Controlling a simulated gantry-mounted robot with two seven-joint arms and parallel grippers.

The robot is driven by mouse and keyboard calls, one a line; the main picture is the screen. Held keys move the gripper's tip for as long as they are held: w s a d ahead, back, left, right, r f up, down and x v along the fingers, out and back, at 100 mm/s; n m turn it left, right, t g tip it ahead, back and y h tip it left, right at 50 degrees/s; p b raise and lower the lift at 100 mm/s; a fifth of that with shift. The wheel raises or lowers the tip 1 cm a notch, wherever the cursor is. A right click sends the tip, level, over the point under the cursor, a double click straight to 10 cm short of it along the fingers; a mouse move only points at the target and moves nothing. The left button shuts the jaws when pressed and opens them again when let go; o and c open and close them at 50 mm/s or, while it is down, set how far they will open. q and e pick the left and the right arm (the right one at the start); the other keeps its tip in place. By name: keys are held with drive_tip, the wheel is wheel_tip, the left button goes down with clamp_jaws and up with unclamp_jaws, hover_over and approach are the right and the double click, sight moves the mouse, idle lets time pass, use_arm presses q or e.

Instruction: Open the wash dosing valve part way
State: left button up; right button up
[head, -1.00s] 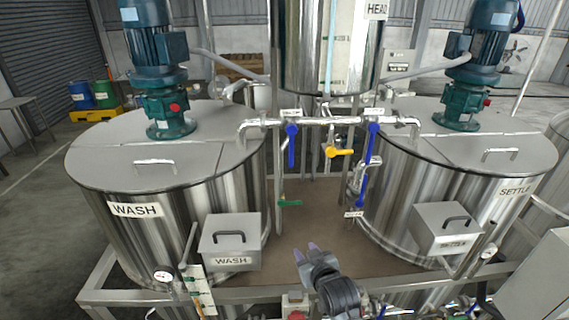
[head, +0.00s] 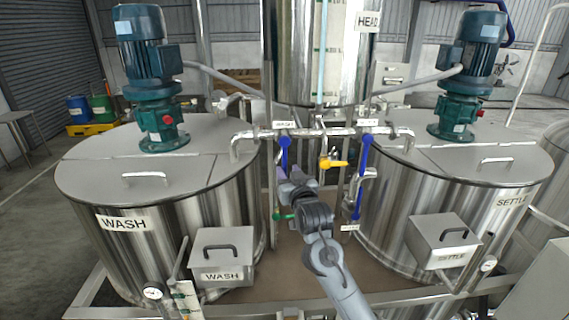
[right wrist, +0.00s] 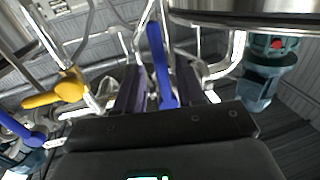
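The left blue valve handle (head: 284,153) hangs down from the cross pipe on the wash tank side, below a small label too small to read surely. My right gripper (head: 288,175) is raised at its lower end. In the right wrist view the blue handle (right wrist: 159,62) stands between the two dark fingers of my right gripper (right wrist: 165,88), which are apart. A gap shows on its right side; contact on the left is unclear. The wash tank (head: 180,230) stands to the left. My left gripper is not in view.
A yellow handle (head: 333,164) and another blue handle (head: 363,155) hang to the right on the same pipework. A green handle (head: 284,216) sits lower, close to my right arm. The settle tank (head: 400,220) stands at the right.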

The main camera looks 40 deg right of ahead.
sight(285, 167)
drive_tip(key=shift+p+x, duration=0.5)
drive_tip(key=shift+x, duration=1.8)
clamp_jaws()
